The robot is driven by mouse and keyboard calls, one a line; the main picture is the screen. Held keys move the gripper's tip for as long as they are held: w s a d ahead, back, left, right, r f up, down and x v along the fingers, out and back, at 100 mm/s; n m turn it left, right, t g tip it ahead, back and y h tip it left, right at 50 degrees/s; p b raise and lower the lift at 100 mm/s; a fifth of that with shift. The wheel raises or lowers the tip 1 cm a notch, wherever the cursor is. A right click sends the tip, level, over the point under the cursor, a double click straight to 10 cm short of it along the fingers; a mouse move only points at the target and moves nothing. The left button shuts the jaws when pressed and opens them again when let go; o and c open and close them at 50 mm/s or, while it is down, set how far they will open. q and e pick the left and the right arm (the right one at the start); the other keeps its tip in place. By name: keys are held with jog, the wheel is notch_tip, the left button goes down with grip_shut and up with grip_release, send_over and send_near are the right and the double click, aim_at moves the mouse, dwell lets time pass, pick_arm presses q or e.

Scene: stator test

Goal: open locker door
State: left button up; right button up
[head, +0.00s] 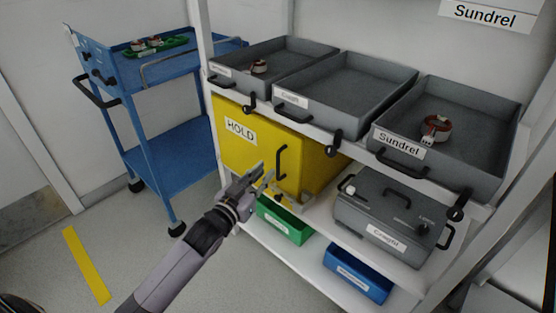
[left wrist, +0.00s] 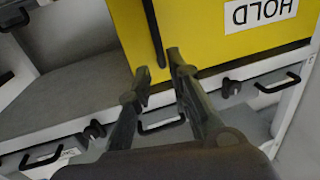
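The yellow locker (head: 255,155) with a "HOLD" label stands on the middle shelf of the white rack, its door closed. Its black vertical bar handle (head: 281,162) is on the right part of the door front. My left gripper (head: 268,180) is in front of the door, just below and left of the handle. In the left wrist view the yellow door (left wrist: 215,35) and the handle (left wrist: 154,35) appear upside down, and the fingers (left wrist: 160,75) are apart, with the handle's end near the fingertips. I cannot tell if they touch it. My right gripper is not in view.
Three grey trays (head: 345,112) fill the shelf above; two visibly hold ring-shaped parts. A grey box (head: 385,222) stands right of the locker. Green (head: 285,222) and blue (head: 357,274) bins sit below. A blue cart (head: 165,150) stands to the left, with open floor in front.

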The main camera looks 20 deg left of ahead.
aim_at(277, 160)
pick_arm(q)
jog(key=w, duration=0.5)
jog(key=w+d, duration=0.1)
jog(key=w, duration=0.1)
jog(key=shift+w+d+b, duration=0.1)
jog(key=shift+w+b, duration=0.3)
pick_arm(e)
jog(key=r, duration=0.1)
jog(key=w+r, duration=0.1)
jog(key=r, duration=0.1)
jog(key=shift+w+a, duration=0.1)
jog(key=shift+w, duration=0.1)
pick_arm(q)
grip_shut()
